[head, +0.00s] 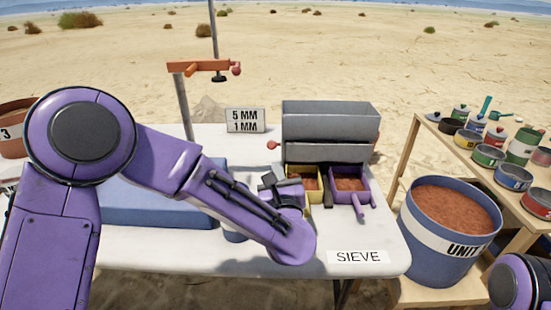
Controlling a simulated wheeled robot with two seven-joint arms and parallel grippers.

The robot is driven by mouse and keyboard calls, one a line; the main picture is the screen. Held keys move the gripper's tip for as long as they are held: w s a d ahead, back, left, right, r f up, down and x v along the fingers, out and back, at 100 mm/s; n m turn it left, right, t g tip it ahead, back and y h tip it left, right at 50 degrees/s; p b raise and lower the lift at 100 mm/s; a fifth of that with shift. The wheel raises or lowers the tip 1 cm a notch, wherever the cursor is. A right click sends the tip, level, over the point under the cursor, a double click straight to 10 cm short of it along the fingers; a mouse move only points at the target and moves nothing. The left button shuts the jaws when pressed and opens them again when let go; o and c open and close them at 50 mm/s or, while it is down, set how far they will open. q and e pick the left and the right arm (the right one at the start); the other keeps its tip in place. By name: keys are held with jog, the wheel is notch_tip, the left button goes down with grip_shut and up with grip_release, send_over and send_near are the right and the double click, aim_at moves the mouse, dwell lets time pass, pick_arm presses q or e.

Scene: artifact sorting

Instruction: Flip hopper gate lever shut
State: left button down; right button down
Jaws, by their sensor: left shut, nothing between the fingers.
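A grey hopper-like sieve box (330,115) stands at the back of the white table. A red knob (272,145) sticks out from its left side, perhaps the gate lever. Another red knob (237,69) sits at the end of an orange bar on a post; I cannot tell which one is the gate lever. My left gripper (276,183) is shut and empty, in front of the box and below its left knob, beside the yellow tray (314,198). My left forearm hides part of the table. My right gripper is out of view.
A purple tray (363,182) and the yellow tray hold reddish soil under the box. A "5 MM 1 MM" sign (245,120) stands left of it. A blue bucket (440,262) of soil is at the right, near a wooden shelf (405,160) with several tins.

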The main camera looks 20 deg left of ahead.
aim_at(275, 145)
pick_arm(q)
jog(key=shift+w+a+r, duration=0.25)
jog(key=shift+w+r, duration=0.1)
jog(key=shift+r, duration=0.2)
jog(key=shift+w+a+r, duration=0.2)
jog(key=shift+w+r, duration=0.15)
jog(key=shift+r, duration=0.15)
jog(key=shift+r+p, duration=0.15)
jog(key=shift+p, duration=0.15)
